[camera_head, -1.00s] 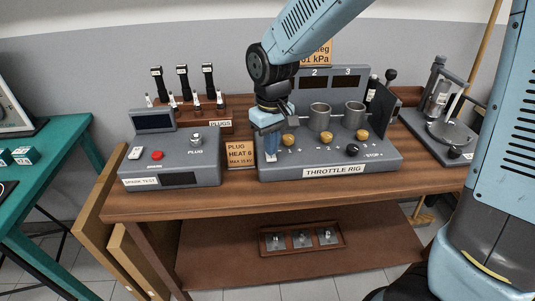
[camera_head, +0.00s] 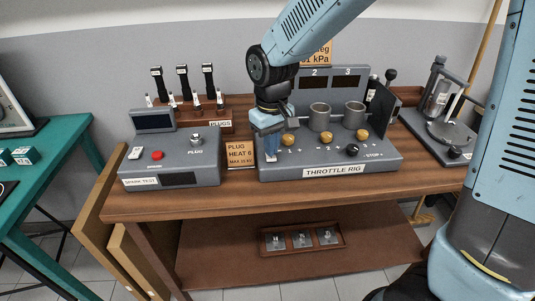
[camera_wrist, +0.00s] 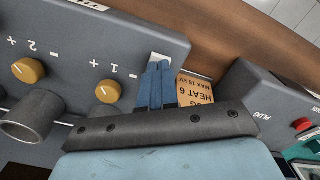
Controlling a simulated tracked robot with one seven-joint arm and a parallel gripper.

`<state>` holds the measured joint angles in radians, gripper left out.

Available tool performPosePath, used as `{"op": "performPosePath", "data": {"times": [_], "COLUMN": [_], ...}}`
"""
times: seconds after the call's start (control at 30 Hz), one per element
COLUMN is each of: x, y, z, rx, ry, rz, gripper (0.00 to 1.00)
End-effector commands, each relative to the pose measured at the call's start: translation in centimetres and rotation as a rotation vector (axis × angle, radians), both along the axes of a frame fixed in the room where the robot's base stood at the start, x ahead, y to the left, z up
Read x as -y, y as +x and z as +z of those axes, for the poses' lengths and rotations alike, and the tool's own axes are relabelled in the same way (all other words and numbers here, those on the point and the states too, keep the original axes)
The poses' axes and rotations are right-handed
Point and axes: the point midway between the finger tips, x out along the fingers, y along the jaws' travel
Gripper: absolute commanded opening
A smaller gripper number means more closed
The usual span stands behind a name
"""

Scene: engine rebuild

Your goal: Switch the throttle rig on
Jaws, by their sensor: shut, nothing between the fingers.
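The throttle rig (camera_head: 335,172) is a grey sloped console on the wooden bench with brass knobs (camera_head: 363,134), a black knob marked STOP (camera_head: 352,150) and grey cylinders (camera_head: 320,117). Its visible displays (camera_head: 314,82) are dark. My gripper (camera_head: 271,154) is shut and empty, pointing down at the rig's left end. In the wrist view, the blue fingers (camera_wrist: 157,72) are together over a small pale switch (camera_wrist: 159,57) at the console's corner. The fingertips hide part of it; I cannot tell whether they touch it or which way it is set.
The spark test box (camera_head: 172,160) stands to the left, with an orange plug heat card (camera_head: 240,154) between. A plug rack (camera_head: 205,118) stands behind. A stand with a glass cylinder (camera_head: 437,105) is at the right. A small tray (camera_head: 302,238) lies on the lower shelf.

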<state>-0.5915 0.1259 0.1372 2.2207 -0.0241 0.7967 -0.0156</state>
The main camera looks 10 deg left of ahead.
Motion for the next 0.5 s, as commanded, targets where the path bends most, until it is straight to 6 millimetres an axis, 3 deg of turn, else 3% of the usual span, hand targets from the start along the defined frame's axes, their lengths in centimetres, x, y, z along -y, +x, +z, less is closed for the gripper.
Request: {"op": "performPosePath", "data": {"times": [0.5], "x": [0.0], "y": [0.03], "z": [-0.63], "rx": [0.001], "ry": [0.001], "rz": [0.0], "gripper": [0.0]}}
